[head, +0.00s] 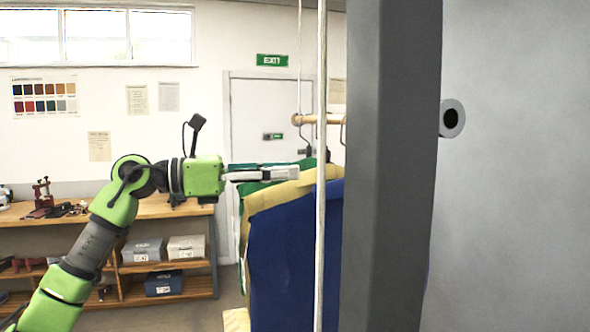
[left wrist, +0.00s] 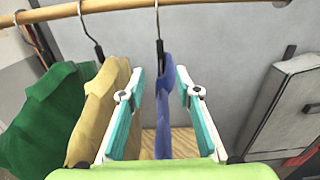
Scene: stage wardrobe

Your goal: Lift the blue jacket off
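The blue jacket (head: 280,265) hangs from the wooden rail (head: 315,119), in front of a yellow and a green jacket in the head view; its right side is hidden. In the left wrist view the blue jacket (left wrist: 163,105) is seen edge-on, hanging from a dark hook. My left gripper (head: 285,173) reaches in from the left at the jackets' upper part. In the left wrist view my left gripper (left wrist: 160,80) is open, one finger on each side of the blue jacket, with visible gaps. My right gripper is in neither view.
The yellow jacket (left wrist: 98,105) hangs just left of the left finger, with the green jacket (left wrist: 45,115) beyond. A thin pale vertical line (head: 321,230) crosses before the jackets. A wooden bench (head: 160,207) with boxes stands at left.

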